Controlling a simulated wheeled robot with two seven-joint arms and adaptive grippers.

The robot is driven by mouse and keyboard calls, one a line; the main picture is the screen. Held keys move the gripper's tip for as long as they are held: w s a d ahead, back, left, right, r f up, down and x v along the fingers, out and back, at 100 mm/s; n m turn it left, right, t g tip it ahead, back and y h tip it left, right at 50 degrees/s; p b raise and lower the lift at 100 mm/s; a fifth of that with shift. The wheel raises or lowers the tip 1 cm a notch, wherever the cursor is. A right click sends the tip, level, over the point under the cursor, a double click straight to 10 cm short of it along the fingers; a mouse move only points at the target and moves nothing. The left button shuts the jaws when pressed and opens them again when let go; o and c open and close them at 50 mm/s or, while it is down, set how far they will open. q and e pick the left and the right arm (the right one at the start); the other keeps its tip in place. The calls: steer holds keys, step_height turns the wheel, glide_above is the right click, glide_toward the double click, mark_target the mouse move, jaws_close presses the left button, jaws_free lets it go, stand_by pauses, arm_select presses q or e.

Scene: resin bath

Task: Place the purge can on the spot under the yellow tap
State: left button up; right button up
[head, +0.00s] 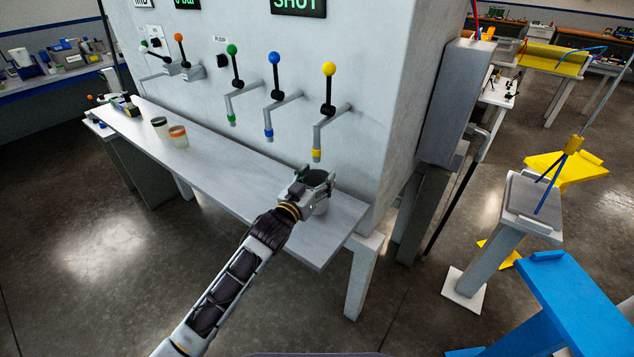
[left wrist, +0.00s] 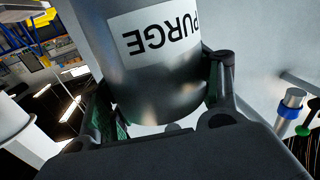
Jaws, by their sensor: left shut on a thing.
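The purge can is a grey metal can (left wrist: 160,75) with a white PURGE label, filling the middle of the left wrist view. In the head view its dark open top (head: 318,177) shows below the yellow tap (head: 317,154). My left gripper (head: 308,190) is shut on the can, with a finger on each side of it in the left wrist view (left wrist: 165,110). The can is over the right part of the shelf (head: 235,180). The gripper hides its base, so I cannot tell whether it touches the shelf. The spot under the tap is hidden. My right gripper is out of view.
The blue tap (head: 268,131) and green tap (head: 232,118) hang left of the yellow one. An orange-rimmed jar (head: 178,137) and a dark-rimmed jar (head: 160,128) stand farther left on the shelf. The shelf between jars and can is clear. A grey box (head: 455,105) stands at right.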

arm_select(q)
steer(key=shift+f, duration=0.65)
steer(key=shift+f, duration=0.1)
steer(key=o, duration=1.4)
steer(key=shift+c, duration=0.2)
steer(key=shift+s, duration=0.1)
steer(key=b+v, duration=0.1)
steer(key=v, duration=1.1)
